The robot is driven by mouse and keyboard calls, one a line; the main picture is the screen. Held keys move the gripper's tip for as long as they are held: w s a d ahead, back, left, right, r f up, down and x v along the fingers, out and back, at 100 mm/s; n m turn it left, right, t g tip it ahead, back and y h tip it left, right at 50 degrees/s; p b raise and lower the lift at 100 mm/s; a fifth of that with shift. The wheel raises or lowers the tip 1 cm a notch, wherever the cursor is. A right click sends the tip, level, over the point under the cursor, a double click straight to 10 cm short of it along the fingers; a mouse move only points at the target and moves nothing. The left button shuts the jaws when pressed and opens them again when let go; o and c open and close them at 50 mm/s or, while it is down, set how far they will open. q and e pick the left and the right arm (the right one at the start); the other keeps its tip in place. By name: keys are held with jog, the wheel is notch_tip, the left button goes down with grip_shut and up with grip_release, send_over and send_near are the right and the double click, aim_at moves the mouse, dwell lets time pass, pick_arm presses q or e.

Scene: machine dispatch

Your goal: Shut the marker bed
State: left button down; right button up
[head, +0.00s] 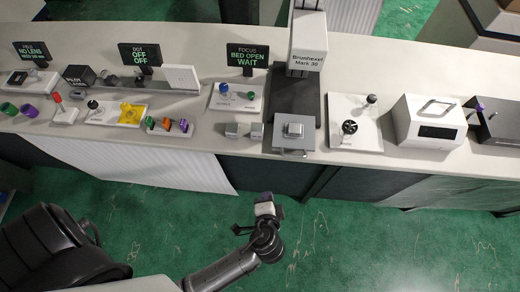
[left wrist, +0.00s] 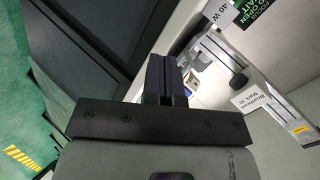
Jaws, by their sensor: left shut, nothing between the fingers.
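The Brunhexel Mark 30 marker (head: 307,42) stands on the long white counter, with its name label readable. Its grey bed (head: 294,145) sticks out at the counter's front edge and carries a small pale block (head: 294,130). The display beside it (head: 247,55) reads "FOCUS BED OPEN WAIT". My left gripper (head: 264,197) is in front of the counter over the green floor, apart from the bed. Its dark fingers (left wrist: 166,77) are together and empty in the left wrist view. The marker (left wrist: 262,97) also shows there, at the upper right. My right gripper is not in view.
Left of the marker are a panel with blue and green knobs (head: 236,97) and small grey blocks (head: 240,130). Right of it are a white panel with a black handwheel (head: 352,128) and a white box (head: 430,122). The floor in front is clear.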

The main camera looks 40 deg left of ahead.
pick_arm(q)
notch_tip(320, 180, up, 3)
jog(key=w+m+t+y, duration=0.1)
jog(key=w+m+t, duration=0.1)
jog(key=m+t, duration=0.1)
jog(key=m, duration=0.1)
send_near(276, 125)
jog(key=s, duration=0.1)
jog(key=s+d+f, duration=0.1)
jog(key=s+f, duration=0.1)
jog(key=shift+s+d+f, duration=0.1)
jog(key=shift+d+f, duration=0.15)
jog(key=shift+d, duration=0.1)
jog(key=shift+w+a, duration=0.4)
jog(key=shift+w, duration=0.3)
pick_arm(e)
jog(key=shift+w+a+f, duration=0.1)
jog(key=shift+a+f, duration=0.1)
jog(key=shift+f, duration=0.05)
